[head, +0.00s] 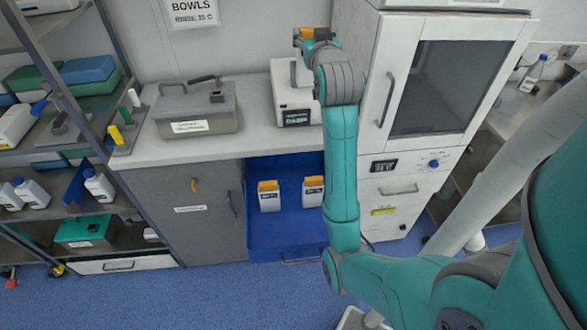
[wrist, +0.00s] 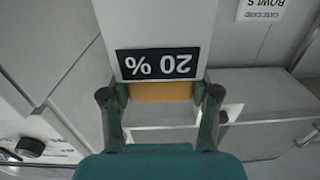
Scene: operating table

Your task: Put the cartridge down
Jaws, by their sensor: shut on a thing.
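The cartridge has an orange top (head: 308,33), and my gripper (head: 318,42) is shut on that end. In the wrist view, the orange band (wrist: 160,92) lies between both fingers of my gripper (wrist: 160,105). A white body with a black label (wrist: 158,64) reading "20 %" upside down extends beyond it. In the head view, the held cartridge is above the white device (head: 290,98) on the counter. My arm hides part of both, and I cannot tell whether the cartridge touches the device.
Two white cartridges with orange tops (head: 269,196) (head: 313,191) stand in the open blue drawer (head: 285,232) below the counter. A grey lidded box (head: 195,110) is on the counter (head: 160,153) at left. A white cabinet (head: 398,105) with a dark window stands at right.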

